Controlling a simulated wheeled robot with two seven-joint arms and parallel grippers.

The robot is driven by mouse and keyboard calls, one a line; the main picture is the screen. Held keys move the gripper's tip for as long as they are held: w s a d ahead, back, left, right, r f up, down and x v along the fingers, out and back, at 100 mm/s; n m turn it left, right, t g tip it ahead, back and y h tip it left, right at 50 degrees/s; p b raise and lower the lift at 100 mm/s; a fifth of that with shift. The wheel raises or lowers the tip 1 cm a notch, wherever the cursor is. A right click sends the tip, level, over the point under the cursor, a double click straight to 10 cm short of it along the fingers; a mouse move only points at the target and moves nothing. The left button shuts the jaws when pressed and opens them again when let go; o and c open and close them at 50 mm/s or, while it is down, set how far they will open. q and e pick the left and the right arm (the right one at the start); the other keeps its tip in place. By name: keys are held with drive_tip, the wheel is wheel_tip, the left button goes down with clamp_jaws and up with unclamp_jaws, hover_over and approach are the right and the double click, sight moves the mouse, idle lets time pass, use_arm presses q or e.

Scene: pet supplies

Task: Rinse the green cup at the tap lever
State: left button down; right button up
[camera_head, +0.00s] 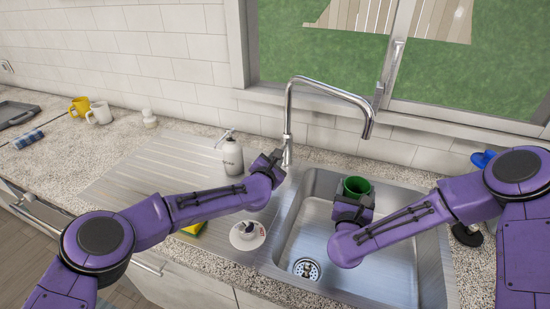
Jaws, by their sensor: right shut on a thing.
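The green cup (357,186) is upright over the sink basin, below and slightly left of the tap's spout end. My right gripper (354,203) is shut on the green cup, and the gripper hides the cup's lower part. The chrome tap (288,115) rises behind the sink, with its spout bent to the right. No water stream can be made out. My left gripper (272,162) is at the foot of the tap. The tap lever cannot be made out there, and the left fingers are too small and dark to read.
The steel sink (395,265) has a drain (306,268). A soap bottle (232,158) stands behind my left forearm. A white dish (247,236) and yellow sponge (193,229) lie in front of it. A yellow mug (80,106) and white mug (99,113) stand far left.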

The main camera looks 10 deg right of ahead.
use_arm(q)
drive_tip(key=shift+f, duration=0.1)
drive_tip(key=c, duration=1.1)
unclamp_jaws()
drive_tip(key=shift+o, duration=0.2)
drive_tip(key=shift+s, duration=0.1)
drive_tip(key=v, duration=1.2)
drive_tip(key=shift+f, duration=0.1)
use_arm(e)
drive_tip(key=shift+s+a, duration=0.15)
drive_tip(key=shift+s, duration=0.55)
drive_tip(key=shift+s+a, duration=0.1)
drive_tip(key=shift+s, duration=0.6)
use_arm(q)
drive_tip(key=shift+f+b, duration=0.7)
drive_tip(key=shift+b, duration=0.05)
use_arm(e)
drive_tip(key=shift+s+a, duration=0.25)
drive_tip(key=shift+s, duration=1.05)
drive_tip(key=shift+s+a, duration=0.2)
drive_tip(key=shift+s, duration=1.05)
